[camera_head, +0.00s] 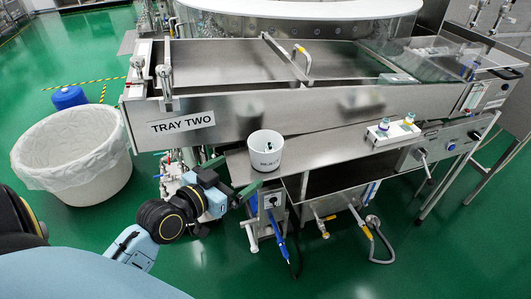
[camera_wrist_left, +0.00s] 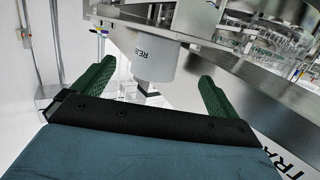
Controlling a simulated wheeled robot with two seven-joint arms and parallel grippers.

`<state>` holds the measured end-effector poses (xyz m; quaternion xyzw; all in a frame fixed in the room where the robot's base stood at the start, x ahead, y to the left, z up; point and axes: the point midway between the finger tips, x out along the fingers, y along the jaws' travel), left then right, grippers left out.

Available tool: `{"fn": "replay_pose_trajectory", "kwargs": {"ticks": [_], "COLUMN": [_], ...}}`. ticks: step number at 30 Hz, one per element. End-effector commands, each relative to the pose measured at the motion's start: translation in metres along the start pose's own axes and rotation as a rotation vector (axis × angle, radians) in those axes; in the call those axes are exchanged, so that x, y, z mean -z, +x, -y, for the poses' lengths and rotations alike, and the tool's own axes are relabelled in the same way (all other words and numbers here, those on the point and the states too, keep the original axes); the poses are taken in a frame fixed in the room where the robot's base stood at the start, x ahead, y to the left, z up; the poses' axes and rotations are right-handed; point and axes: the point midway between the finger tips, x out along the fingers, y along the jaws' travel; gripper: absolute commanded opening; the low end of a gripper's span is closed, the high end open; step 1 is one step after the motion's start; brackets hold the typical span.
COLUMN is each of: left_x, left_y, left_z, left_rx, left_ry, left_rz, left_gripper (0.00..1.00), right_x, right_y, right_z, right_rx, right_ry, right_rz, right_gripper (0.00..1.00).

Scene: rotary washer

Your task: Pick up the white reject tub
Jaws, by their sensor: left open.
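The white reject tub (camera_head: 266,158) stands upright on the steel ledge in front of the TRAY TWO panel, with dark lettering on its side and something dark inside. My left gripper (camera_head: 233,177) is just left of the tub in the head view, its green fingers spread and empty. In the left wrist view the tub (camera_wrist_left: 150,62) appears upside down, beyond and between the two open fingers of my left gripper (camera_wrist_left: 156,76). The fingers look apart from it. My right gripper is not in view.
The steel ledge (camera_head: 320,150) runs right to a white block with small bottles (camera_head: 394,129). The TRAY TWO panel (camera_head: 235,117) rises behind the tub. A large lined white bin (camera_head: 75,155) and a blue container (camera_head: 68,97) stand on the green floor at left.

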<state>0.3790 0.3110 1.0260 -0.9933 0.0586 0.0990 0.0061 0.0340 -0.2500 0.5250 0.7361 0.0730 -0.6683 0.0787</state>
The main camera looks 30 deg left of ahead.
Motion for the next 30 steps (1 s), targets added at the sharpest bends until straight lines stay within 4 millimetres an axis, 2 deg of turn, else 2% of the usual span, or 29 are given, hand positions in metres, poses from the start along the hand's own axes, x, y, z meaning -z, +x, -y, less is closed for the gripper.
{"fn": "replay_pose_trajectory", "kwargs": {"ticks": [3, 9, 17, 25, 30], "left_x": [0.002, 0.001, 0.002, 0.007, 0.007], "left_y": [0.023, 0.052, 0.068, 0.104, 0.114], "left_z": [0.000, 0.000, -0.001, -0.003, -0.004], "left_rx": [0.001, 0.000, 0.001, 0.001, 0.000], "left_ry": [-0.003, -0.003, -0.002, -0.002, -0.001], "left_rz": [-0.005, -0.002, -0.001, -0.001, 0.000], "left_gripper": [0.98, 0.98, 0.98, 0.98, 0.98], "right_x": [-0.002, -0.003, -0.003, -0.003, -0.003], "right_y": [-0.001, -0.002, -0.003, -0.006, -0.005], "right_z": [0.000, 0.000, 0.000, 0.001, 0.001], "right_rx": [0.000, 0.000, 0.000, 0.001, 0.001], "right_ry": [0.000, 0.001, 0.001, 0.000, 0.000], "right_rz": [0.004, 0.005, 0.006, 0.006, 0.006], "right_gripper": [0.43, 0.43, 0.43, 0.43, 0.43]}}
